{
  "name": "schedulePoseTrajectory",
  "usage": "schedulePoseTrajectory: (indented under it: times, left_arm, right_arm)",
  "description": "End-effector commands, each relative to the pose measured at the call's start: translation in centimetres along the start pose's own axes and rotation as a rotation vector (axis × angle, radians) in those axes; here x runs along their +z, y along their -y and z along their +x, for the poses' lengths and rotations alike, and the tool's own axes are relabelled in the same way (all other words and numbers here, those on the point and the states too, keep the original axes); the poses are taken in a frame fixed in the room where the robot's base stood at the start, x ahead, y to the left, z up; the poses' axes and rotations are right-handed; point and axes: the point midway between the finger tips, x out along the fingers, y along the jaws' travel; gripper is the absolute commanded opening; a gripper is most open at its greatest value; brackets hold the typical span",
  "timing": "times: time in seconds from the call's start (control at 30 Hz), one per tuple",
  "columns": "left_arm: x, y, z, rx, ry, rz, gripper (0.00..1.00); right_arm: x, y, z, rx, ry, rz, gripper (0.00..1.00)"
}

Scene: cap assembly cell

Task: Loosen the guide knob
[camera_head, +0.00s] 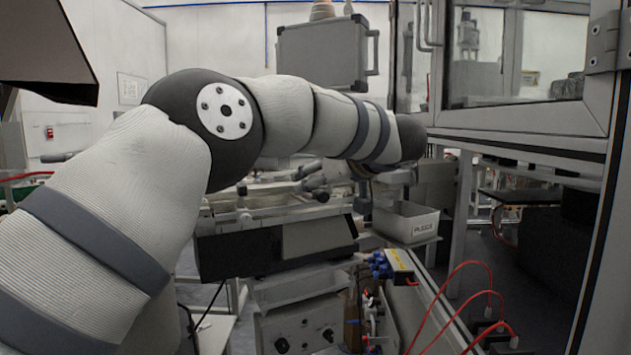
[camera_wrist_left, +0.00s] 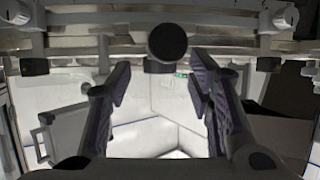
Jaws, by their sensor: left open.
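A dark round knob (camera_wrist_left: 167,42) sits on the metal rails at the top middle of the left wrist view. I take it as the guide knob. My left gripper (camera_wrist_left: 161,78) is open, its two ridged fingers on either side of the view. The knob lies between and beyond the fingertips, and nothing is held. In the head view my left arm crosses from the left, and its gripper (camera_head: 362,190) is small and partly hidden below the wrist. Dark knobs on the guide rails, one of them a guide knob (camera_head: 321,195), show to its left; I cannot tell which is between the fingers.
A grey bin (camera_head: 407,222) stands right of the conveyor. A control box (camera_head: 300,330) with dials is below. Blue parts (camera_head: 379,265) and red hoses (camera_head: 455,270) lie at the lower right. A framed glass enclosure (camera_head: 525,70) bounds the right side.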

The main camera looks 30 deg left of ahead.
Motion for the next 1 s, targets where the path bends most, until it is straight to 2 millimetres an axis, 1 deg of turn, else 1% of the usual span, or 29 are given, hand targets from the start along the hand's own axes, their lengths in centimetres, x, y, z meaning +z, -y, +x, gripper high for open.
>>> schedulePoseTrajectory:
  times: [0.07,0.2,0.3,0.43,0.5,0.6,0.87,0.93,1.0]
  left_arm:
    - [-0.1,-0.1,-1.6,0.005,-0.002,-0.001,0.47]
    - [-0.1,-0.1,-5.5,0.005,-0.002,0.001,0.47]
    - [-0.1,-0.1,-8.1,0.004,-0.002,0.0,0.47]
    - [0.0,0.0,-10.4,0.002,-0.001,0.0,0.47]
    - [0.0,0.0,-11.1,0.002,0.0,0.001,0.47]
    - [0.1,0.0,-11.5,0.001,0.001,0.001,0.47]
    - [0.0,0.0,-11.6,0.005,-0.017,0.0,0.47]
    - [-0.4,0.0,-11.6,0.035,-0.107,-0.007,0.47]
    - [-0.8,0.1,-11.5,0.104,-0.25,-0.014,0.47]
  right_arm:
    - [0.0,0.0,0.0,0.0,-0.001,0.0,0.4]
    - [0.0,0.0,0.0,0.0,-0.001,0.0,0.4]
    - [0.0,0.0,0.0,0.0,-0.001,0.0,0.4]
    - [0.0,0.0,0.0,0.0,-0.001,0.0,0.4]
    - [0.0,0.0,0.0,0.0,-0.001,0.0,0.4]
    - [0.0,0.0,0.0,0.0,0.0,0.0,0.4]
    - [-0.1,0.0,-0.1,0.0,-0.004,0.0,0.4]
    - [-0.4,0.0,-0.6,-0.001,-0.019,0.0,0.4]
    - [-0.9,0.1,-1.4,-0.002,-0.044,-0.001,0.4]
